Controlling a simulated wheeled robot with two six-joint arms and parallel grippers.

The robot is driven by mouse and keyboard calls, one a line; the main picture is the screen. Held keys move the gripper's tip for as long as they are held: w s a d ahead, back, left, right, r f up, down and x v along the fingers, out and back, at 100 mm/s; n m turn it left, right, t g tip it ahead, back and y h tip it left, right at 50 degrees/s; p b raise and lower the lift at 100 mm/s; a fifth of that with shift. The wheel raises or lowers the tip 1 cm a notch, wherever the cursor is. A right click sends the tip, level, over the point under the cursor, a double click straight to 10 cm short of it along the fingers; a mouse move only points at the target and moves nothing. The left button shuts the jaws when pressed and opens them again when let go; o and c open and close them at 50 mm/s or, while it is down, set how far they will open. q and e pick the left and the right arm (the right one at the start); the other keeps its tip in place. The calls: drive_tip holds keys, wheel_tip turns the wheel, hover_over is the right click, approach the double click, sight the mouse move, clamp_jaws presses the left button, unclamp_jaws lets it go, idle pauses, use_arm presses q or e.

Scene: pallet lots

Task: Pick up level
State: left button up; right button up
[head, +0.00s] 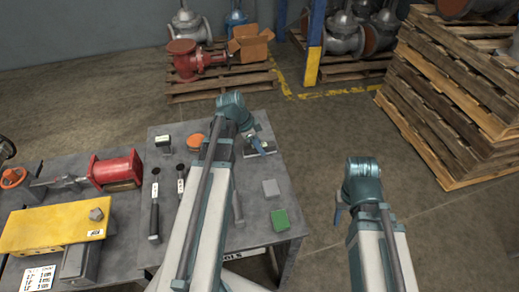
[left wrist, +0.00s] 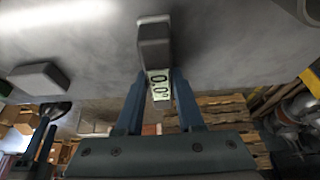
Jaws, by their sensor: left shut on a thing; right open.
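The level is a small dark grey block (left wrist: 155,42) with a pale green display reading like 0.0, seen in the left wrist view. My left gripper (left wrist: 160,100) is shut on it, one blue finger on each side of the display end. In the head view my left gripper (head: 257,144) is over the right back part of the grey table (head: 225,240); the level is mostly hidden there. I cannot tell whether it touches the tabletop. My right gripper (head: 339,212) is open and empty, out over the floor right of the table.
A small box with a pale face (head: 164,144), an orange disc (head: 195,141) and two black-handled tools (head: 155,205) lie further left. Stacked pallets (head: 450,100) stand at right.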

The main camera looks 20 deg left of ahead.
use_arm(q)
clamp_jaws()
wheel_tip(320, 180, up, 10)
drive_tip(key=p, duration=1)
drive_tip(key=shift+r, duration=0.15)
